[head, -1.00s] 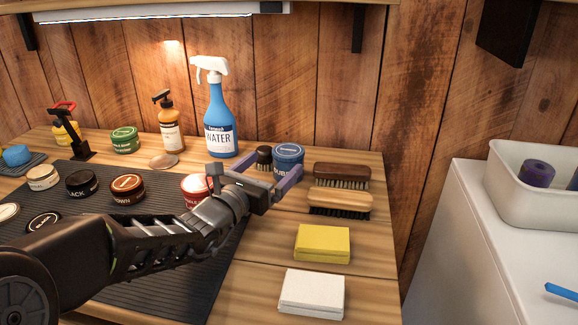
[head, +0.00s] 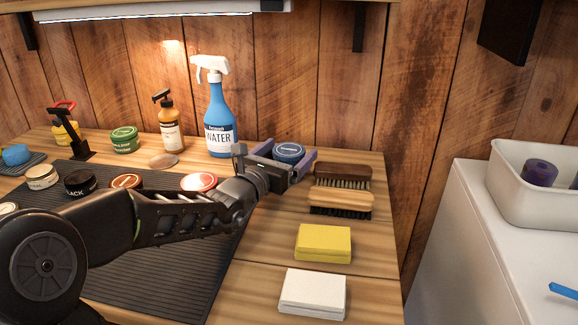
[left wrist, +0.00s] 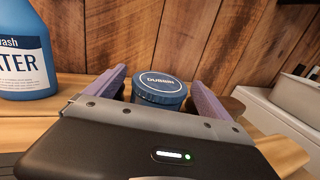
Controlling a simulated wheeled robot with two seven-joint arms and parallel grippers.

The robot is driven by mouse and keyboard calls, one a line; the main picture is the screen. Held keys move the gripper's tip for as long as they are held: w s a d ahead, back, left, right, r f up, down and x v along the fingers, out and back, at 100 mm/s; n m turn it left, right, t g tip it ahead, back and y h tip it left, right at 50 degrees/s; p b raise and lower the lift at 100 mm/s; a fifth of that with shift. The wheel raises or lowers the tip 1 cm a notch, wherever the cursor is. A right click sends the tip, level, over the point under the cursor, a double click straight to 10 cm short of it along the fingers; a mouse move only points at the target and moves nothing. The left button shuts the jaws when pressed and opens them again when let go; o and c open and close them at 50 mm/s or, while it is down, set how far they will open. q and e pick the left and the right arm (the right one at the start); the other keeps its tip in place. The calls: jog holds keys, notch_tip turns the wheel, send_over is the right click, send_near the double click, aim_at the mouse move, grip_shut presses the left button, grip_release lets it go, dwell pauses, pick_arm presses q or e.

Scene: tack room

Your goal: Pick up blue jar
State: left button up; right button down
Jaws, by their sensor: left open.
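The blue jar (head: 289,153) stands on the wooden bench near the back wall, its round blue lid showing in the head view. In the left wrist view the jar (left wrist: 160,90) stands between the two purple fingers, and its lid carries a word like "DUBBIN". My left gripper (head: 284,152) is open, with one finger on each side of the jar. Its palm hides the jar's lower front. I cannot tell whether the fingers touch the jar. My right gripper is not in view.
A blue water spray bottle (head: 219,115) stands just left of the jar. Two brushes (head: 341,203) lie close on the right. A yellow sponge block (head: 323,243) and a white block (head: 312,293) lie nearer. Several tins stand on the dark mat (head: 170,265).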

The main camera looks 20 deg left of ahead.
pick_arm(q)
jog(key=shift+w, duration=0.4)
jog(key=shift+r, duration=0.1)
jog(key=c, duration=1.8)
